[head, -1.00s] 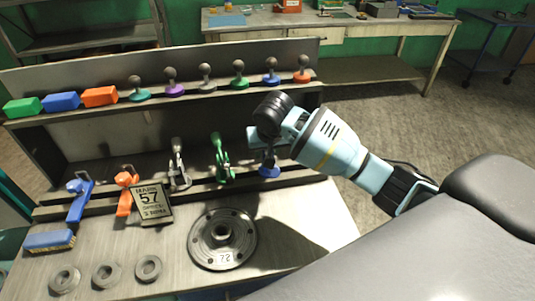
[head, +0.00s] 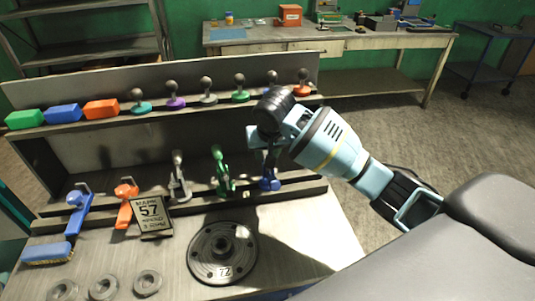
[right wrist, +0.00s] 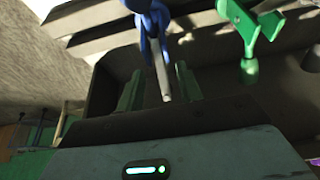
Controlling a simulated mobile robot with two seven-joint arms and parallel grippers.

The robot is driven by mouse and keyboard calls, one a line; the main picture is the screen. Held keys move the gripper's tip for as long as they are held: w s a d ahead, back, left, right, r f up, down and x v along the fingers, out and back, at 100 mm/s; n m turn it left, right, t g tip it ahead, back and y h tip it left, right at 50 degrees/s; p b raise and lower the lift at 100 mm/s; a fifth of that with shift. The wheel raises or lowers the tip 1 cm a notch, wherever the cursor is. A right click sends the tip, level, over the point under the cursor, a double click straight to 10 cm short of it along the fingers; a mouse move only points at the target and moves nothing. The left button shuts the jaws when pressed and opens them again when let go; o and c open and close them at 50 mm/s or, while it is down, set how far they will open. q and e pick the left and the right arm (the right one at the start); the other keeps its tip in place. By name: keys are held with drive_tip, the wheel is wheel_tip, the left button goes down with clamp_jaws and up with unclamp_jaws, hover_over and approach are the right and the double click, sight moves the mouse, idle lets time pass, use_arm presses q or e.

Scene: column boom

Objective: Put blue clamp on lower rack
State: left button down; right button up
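A blue clamp (head: 270,183) with a grey bar stands upright at the right end of the lower rack (head: 300,190), beside a green clamp (head: 222,177). My right gripper (head: 256,140) is just above it, reaching in from the right. In the right wrist view the blue clamp (right wrist: 154,32) shows at the top, with its grey bar between the two fingers (right wrist: 158,90). Gaps show on both sides of the bar, so the gripper looks open around it. Whether the clamp's base is fully seated on the rack is hard to tell. My left gripper is out of view.
A grey clamp (head: 179,180), an orange tool (head: 126,203) and a blue tool (head: 78,212) sit left on the lower rack. The upper rack (head: 215,102) holds knobs and coloured blocks. A sign (head: 150,214), a round flange (head: 222,255) and several rings lie in front.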

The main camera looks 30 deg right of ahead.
drive_tip(key=o, duration=0.6)
drive_tip(key=shift+c, duration=0.2)
drive_tip(key=v, duration=0.7)
drive_tip(key=shift+r, duration=0.4)
drive_tip(key=shift+s, duration=0.15)
